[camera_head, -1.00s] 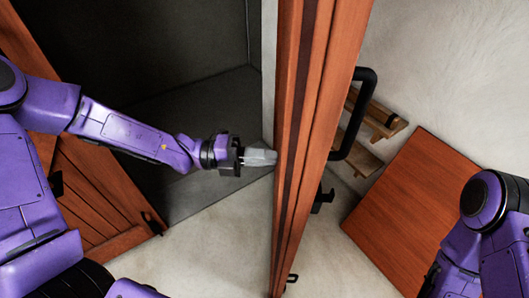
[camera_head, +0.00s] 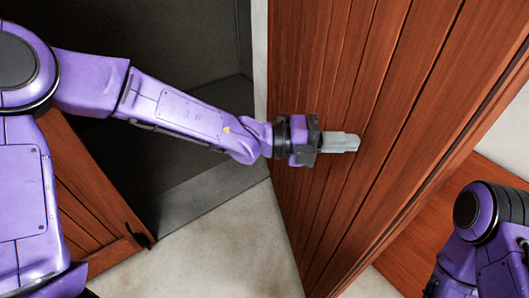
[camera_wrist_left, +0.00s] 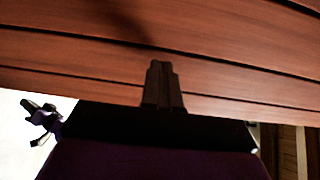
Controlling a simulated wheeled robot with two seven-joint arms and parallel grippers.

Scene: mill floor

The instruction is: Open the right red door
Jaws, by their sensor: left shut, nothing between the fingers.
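The right red door (camera_head: 400,130) is a reddish-brown plank door standing swung open, its inner plank face turned towards my left arm in the head view. My left gripper (camera_head: 345,142) is shut and empty, with its fingertips at the door's inner face; whether they touch it I cannot tell. In the left wrist view the shut fingers (camera_wrist_left: 162,85) point at the door's planks (camera_wrist_left: 220,50). The door's handle is hidden in the head view now. My right arm shows at the lower right, but its gripper is out of view.
A dark opening (camera_head: 150,60) lies behind my left arm. Another red plank door (camera_head: 95,205) stands at the left, below my arm. Pale floor (camera_head: 230,240) is clear between the doors. A reddish-brown panel (camera_head: 430,235) lies beyond the right door.

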